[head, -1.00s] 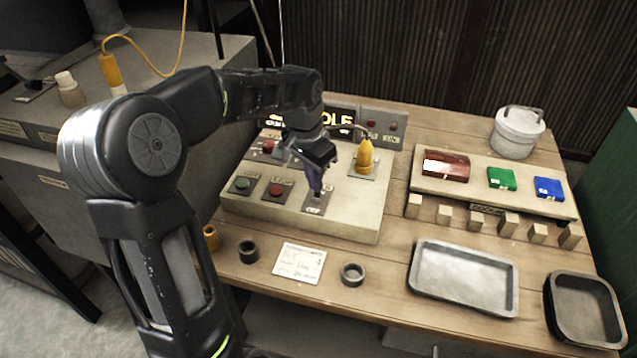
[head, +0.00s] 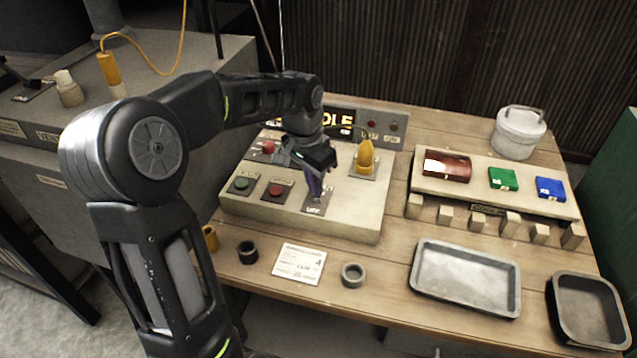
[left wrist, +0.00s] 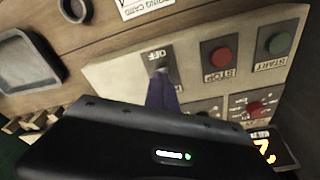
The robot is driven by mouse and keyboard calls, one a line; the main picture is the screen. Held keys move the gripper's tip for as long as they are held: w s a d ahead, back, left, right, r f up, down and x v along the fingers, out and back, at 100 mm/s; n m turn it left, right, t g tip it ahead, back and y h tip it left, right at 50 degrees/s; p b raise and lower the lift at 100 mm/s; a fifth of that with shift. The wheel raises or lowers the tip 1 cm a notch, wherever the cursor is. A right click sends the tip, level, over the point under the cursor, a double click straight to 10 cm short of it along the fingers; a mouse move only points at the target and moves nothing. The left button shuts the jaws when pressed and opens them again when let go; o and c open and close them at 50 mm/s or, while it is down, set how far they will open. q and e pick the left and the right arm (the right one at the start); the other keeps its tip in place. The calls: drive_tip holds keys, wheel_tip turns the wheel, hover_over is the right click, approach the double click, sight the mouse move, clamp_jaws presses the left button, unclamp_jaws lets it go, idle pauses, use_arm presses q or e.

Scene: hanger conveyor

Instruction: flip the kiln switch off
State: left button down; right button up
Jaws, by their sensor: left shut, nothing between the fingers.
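The kiln switch's plate (head: 316,206) lies on the sloped beige control panel (head: 345,226), with an OFF label at its near edge. The plate and the OFF label (left wrist: 158,56) also show in the left wrist view. My left gripper (head: 314,192) is shut and empty, its purple fingers pointing down over the plate. In the left wrist view its fingertips (left wrist: 162,78) are right at the switch, just beyond the OFF label. The lever is mostly hidden behind the fingers, so I cannot tell its position or whether they touch it. My right gripper is not in view.
A lit display (head: 335,119) stands behind. Trays (head: 466,279) and a rack with coloured blocks (head: 503,179) are to the right.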

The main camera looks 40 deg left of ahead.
use_arm(q)
drive_tip(key=shift+f, duration=0.25)
drive_tip(key=shift+r, duration=0.2)
drive_tip(key=shift+r+p, duration=0.6)
drive_tip(key=shift+r, duration=0.05)
wheel_tip(320, 180, up, 5)
drive_tip(key=p, duration=0.4)
drive_tip(key=shift+r, duration=0.2)
